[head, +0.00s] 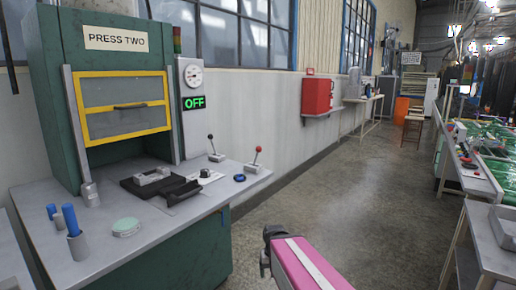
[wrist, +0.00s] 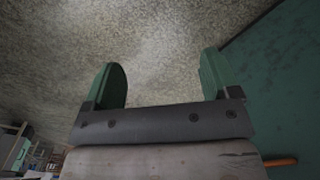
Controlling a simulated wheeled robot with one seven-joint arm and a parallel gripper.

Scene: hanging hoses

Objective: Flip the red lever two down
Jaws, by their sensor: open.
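The press labelled PRESS TWO (head: 115,38) stands at left in the head view. The red lever (head: 256,156), with a round red knob, stands up from a small base at the right edge of the press's grey table. A black-knobbed lever (head: 213,148) stands just left of it, also up. My gripper (wrist: 160,80) shows in the wrist view with two green fingers spread apart and nothing between them. It is over bare floor, beside a green panel at right. No lever shows in the wrist view. My pink arm reaches up from the bottom of the head view, apart from the red lever.
The press table (head: 90,262) also holds a black fixture (head: 160,183), a blue button (head: 240,178), a green disc (head: 126,227) and blue-handled tools. An OFF sign (head: 194,103) glows above. Open floor (head: 350,185) lies right of the table; benches (head: 490,235) line the far right.

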